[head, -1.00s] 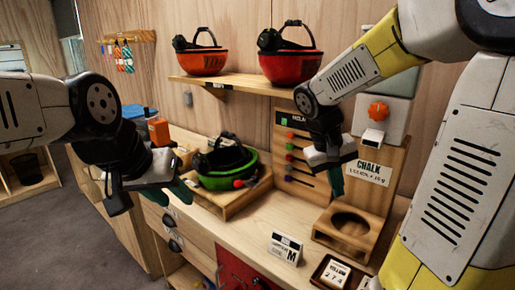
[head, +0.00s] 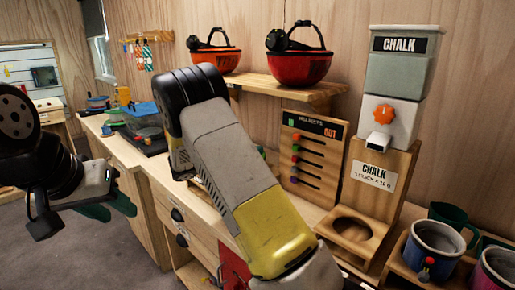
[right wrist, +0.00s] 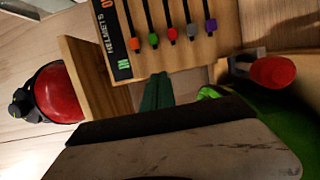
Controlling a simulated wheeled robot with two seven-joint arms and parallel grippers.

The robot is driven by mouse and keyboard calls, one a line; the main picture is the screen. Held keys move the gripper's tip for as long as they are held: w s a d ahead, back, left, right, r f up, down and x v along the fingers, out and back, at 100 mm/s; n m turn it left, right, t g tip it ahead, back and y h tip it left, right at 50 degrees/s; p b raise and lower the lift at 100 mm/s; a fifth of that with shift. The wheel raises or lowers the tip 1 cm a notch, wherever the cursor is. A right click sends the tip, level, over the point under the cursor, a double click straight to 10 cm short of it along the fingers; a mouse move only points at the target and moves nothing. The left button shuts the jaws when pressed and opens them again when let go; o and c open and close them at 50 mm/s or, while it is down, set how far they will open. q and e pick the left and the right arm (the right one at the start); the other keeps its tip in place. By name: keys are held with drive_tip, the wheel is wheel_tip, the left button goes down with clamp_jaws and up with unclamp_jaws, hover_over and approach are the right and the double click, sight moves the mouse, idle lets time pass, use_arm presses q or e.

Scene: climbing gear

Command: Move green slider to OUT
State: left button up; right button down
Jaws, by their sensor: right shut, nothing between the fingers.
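The wooden HELMETS board (head: 312,160) stands at the back of the bench, with IN at its left end and OUT at its right. The green slider (right wrist: 154,40) is at the IN end of its slot, between the orange slider (right wrist: 135,44) and the red slider (right wrist: 172,33). My right gripper (right wrist: 157,78) is shut and empty, its green fingertips near the IN edge of the board, below the green slider in the right wrist view. In the head view my right forearm hides it. My left gripper (head: 112,208) appears open and empty, at the left, away from the board.
A chalk dispenser (head: 398,100) stands right of the board, with mugs (head: 435,250) further right. Red and orange helmets (head: 298,65) sit on the shelf above. In the wrist view a green helmet (right wrist: 290,115) and a red knob (right wrist: 272,72) are close to the gripper.

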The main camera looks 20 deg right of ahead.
sight(284, 142)
drive_tip(key=shift+w+a+t, duration=0.3)
drive_tip(key=shift+w+a, duration=0.1)
drive_tip(key=shift+a, duration=0.25)
drive_tip(key=shift+d, duration=0.1)
drive_tip(key=x, duration=1)
drive_tip(key=shift+d+r, duration=0.1)
drive_tip(key=shift+d, duration=0.05)
drive_tip(key=shift+s+d, duration=0.25)
drive_tip(key=shift+s, duration=0.35)
drive_tip(key=shift+s+d, duration=0.2)
drive_tip(key=shift+s, duration=0.4)
drive_tip(key=shift+s+d, duration=0.35)
drive_tip(key=shift+s, duration=0.2)
